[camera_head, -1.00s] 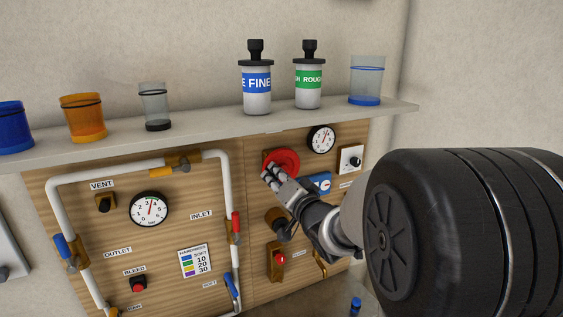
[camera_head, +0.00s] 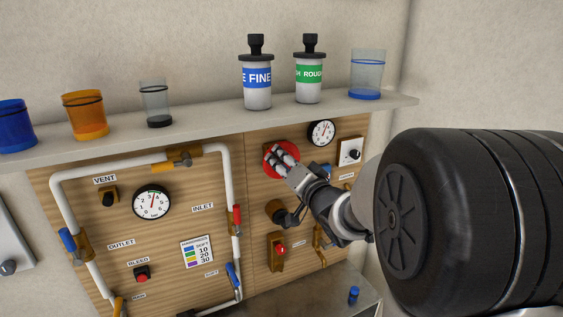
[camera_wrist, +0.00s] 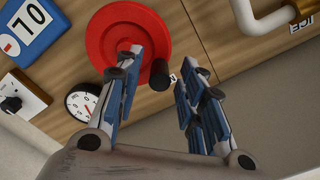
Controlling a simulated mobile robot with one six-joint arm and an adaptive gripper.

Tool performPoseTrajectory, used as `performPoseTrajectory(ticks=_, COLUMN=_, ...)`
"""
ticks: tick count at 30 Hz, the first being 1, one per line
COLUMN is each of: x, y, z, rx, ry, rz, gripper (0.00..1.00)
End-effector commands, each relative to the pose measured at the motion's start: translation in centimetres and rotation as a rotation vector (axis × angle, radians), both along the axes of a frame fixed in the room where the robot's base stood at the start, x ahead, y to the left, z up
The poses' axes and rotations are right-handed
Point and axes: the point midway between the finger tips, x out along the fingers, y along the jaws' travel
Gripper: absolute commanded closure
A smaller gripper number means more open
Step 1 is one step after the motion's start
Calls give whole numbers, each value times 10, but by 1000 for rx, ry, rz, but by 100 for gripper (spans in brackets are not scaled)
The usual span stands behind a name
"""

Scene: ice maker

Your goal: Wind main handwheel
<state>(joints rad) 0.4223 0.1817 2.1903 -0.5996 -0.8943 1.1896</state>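The red handwheel (camera_head: 283,144) is mounted on the right part of the wooden panel. It also shows in the wrist view (camera_wrist: 113,32) as a red disc with a dark knob (camera_wrist: 160,74) at its rim. My gripper (camera_head: 281,158) is in front of the wheel and hides part of it. In the wrist view, my gripper (camera_wrist: 158,68) is open, with one finger overlapping the wheel and the other to the right of the knob. The knob shows between the fingers, and whether they touch it cannot be told.
A shelf (camera_head: 210,118) with cups and two bottles runs above the panel. A gauge (camera_head: 321,133) and a black knob plate (camera_head: 350,152) are right of the wheel. A blue dial box (camera_wrist: 30,28) is close by.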

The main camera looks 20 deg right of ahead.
Motion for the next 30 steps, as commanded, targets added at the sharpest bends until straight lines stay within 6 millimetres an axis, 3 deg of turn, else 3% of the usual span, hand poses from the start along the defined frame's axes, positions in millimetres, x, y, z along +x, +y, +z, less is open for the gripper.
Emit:
performPoseTrajectory(ticks=16, x=-55, y=-2, z=1, rx=-1, ry=-1, rz=-2, gripper=64)
performPoseTrajectory(ticks=30, x=-61, y=-2, z=0, rx=0, ry=-1, rz=-1, gripper=64)
